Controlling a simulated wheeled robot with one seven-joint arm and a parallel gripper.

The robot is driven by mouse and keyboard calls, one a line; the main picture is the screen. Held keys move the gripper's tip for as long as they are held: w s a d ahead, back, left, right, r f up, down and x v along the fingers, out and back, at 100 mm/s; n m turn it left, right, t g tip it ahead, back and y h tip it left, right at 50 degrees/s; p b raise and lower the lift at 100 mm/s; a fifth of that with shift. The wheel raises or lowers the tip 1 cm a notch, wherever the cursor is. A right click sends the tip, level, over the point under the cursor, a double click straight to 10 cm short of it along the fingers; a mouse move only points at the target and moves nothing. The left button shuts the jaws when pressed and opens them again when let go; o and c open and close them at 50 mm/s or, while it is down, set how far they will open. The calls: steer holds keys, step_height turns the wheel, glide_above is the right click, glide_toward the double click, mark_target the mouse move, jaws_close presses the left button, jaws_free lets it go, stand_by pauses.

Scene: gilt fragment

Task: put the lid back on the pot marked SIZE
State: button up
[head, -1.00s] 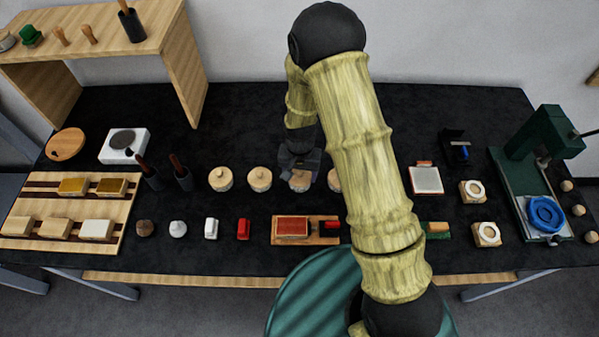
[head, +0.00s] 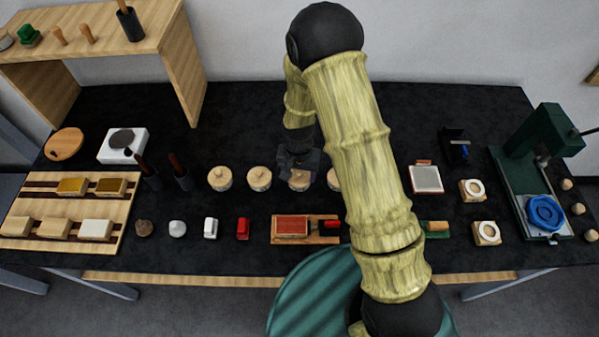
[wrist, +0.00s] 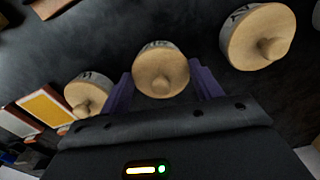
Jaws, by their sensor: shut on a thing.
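My gripper (wrist: 162,88) is shut on a round wooden lid (wrist: 160,75) with a small knob, one purple finger on each side. The lid is at the top of a grey pot (wrist: 157,45) whose dark marking is partly hidden; it looks like part of SIZE. I cannot tell whether the lid rests fully on the rim or slightly above it. In the head view, my gripper (head: 299,168) is over this pot (head: 299,184) in the row, and my arm covers part of the scene.
Lidded pots stand close on both sides: one at the right in the wrist view (wrist: 257,38) and one at the left (wrist: 88,92). In the head view two more lidded pots (head: 220,179) (head: 259,179) stand left of my gripper. A red pad on a wooden tray (head: 276,240) lies in front.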

steer(key=shift+w, duration=0.1)
stand_by(0.3)
steer(key=o, duration=1.3)
steer(key=shift+r+p, duration=2.6)
steer(key=shift+r, duration=0.95)
steer(key=shift+c, duration=0.5)
jaws_close()
